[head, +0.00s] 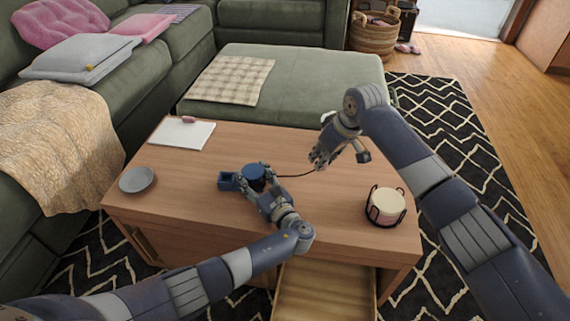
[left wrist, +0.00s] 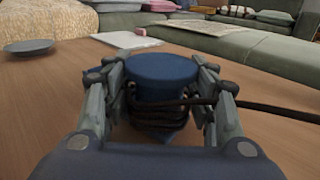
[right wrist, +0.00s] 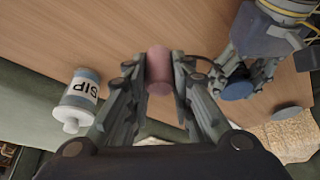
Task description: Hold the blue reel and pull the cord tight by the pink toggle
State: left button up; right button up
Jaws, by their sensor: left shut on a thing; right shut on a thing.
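The blue reel (head: 254,172) stands on the wooden table, with dark cord wound around its middle in the left wrist view (left wrist: 160,68). My left gripper (head: 254,178) is shut on it, one finger on each side. The dark cord (head: 297,175) runs from the reel to the right, towards my right gripper (head: 318,160), with a slight bow in the head view. My right gripper is shut on the pink toggle (right wrist: 159,70), which shows between its fingers in the right wrist view. The toggle is hidden by the fingers in the head view.
A bottle marked SIP (right wrist: 80,94) stands near my right gripper. A grey plate (head: 137,179) and white notebook (head: 181,135) are at left. A drawer (head: 325,292) is open in front.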

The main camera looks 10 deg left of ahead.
jog(key=shift+f, duration=0.1)
dwell(0.4)
jog(key=shift+f, duration=2.3)
jog(key=shift+d, duration=0.15)
jog(key=shift+w+d, duration=0.2)
jog(key=shift+d, duration=0.9)
jog(key=shift+d, duration=0.15)
jog(key=shift+w+d, duration=0.1)
jog(key=shift+d, duration=0.35)
jog(key=shift+d, duration=0.35)
jog(key=shift+a, duration=0.15)
jog(key=shift+a, duration=0.9)
